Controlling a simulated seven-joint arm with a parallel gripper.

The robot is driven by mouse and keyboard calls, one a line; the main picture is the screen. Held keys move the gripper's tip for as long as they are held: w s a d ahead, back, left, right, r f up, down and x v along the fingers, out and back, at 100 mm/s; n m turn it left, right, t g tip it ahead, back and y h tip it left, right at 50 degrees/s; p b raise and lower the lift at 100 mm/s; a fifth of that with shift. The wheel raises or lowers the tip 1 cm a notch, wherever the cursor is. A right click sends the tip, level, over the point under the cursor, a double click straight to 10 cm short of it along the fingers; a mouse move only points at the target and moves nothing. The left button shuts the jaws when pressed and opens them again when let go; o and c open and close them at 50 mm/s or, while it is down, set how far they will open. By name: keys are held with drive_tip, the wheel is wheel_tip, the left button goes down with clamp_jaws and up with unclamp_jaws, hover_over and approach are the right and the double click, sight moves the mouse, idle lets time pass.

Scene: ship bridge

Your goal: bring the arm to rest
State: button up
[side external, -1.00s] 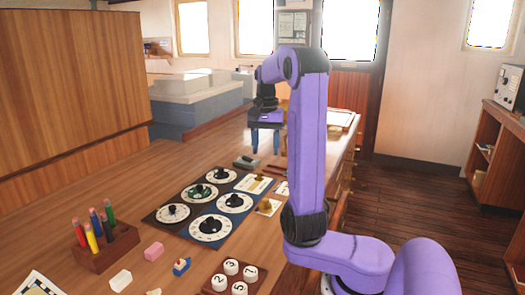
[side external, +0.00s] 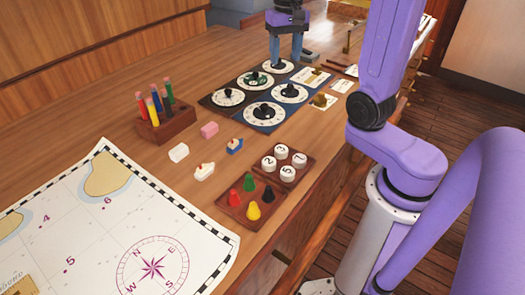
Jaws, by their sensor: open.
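My gripper (side external: 285,57) is at the top of the view, with its two blue fingers apart and nothing between them. It appears above the table near the far end of the dial panel (side external: 237,113); I cannot tell its exact height. The far dial (side external: 278,66) shows just below the fingertips, with no clear contact. My purple arm rises at the right beside the table, and its upper part is cut off by the frame.
A sea chart (side external: 110,230) covers the near left. Bare tabletop (side external: 105,110) lies at the left.

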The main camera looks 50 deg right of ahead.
drive_tip(key=s+a+f+n, duration=0.2)
drive_tip(key=s+a+n, duration=0.4)
drive_tip(key=a+n, duration=0.1)
drive_tip(key=s+a+f+n, duration=0.3)
drive_tip(key=s+a+n, duration=0.3)
drive_tip(key=a, duration=0.2)
drive_tip(key=s+f+n, duration=0.2)
drive_tip(key=s+n, duration=0.4)
drive_tip(key=s, duration=0.4)
drive_tip(key=shift+a, duration=0.35)
